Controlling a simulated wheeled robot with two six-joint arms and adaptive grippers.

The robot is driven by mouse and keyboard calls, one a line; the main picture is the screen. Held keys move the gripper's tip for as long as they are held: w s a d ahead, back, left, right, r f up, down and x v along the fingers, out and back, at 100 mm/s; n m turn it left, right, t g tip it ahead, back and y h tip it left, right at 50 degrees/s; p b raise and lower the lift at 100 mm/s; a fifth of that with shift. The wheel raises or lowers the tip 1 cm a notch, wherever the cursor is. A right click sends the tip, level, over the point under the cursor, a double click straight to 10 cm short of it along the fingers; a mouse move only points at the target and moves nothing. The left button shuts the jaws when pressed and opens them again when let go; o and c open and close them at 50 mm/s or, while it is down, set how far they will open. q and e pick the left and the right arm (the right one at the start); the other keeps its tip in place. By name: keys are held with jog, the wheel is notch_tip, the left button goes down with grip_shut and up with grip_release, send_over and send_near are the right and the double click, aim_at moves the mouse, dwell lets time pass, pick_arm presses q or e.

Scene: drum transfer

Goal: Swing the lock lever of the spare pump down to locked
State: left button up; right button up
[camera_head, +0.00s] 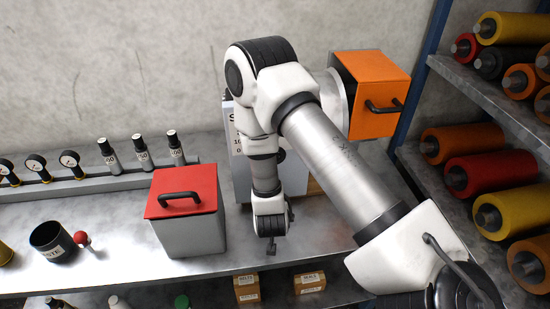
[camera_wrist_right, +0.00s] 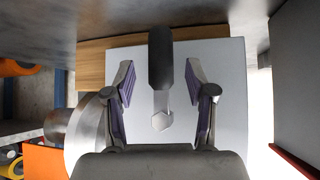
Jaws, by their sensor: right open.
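The spare pump shows in the head view as a pale grey housing (camera_head: 293,172) with an orange end block (camera_head: 378,92), partly hidden behind my right arm. In the right wrist view its pale front plate (camera_wrist_right: 222,110) carries the lock lever (camera_wrist_right: 161,62), a dark grip on a metal arm with a hex pivot. That view looks upside down, and the lever's grip points toward the wooden base, so it hangs down. My right gripper (camera_wrist_right: 160,78) is open, with its purple-padded fingers on either side of the lever, apart from it. In the head view the right gripper (camera_head: 271,235) is low before the pump.
A grey box with a red lid (camera_head: 184,192) stands left of the gripper. Farther left are a dark cup (camera_head: 52,240), a red knob (camera_head: 81,237), gauges and dark bottles. A rack (camera_head: 480,95) of coloured rollers stands at right. Small cartons (camera_head: 246,288) sit below the bench.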

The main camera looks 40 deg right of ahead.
jog(key=v, duration=0.7)
jog(key=shift+s+r, duration=0.15)
jog(key=shift+s, duration=0.05)
jog(key=shift+a, duration=0.15)
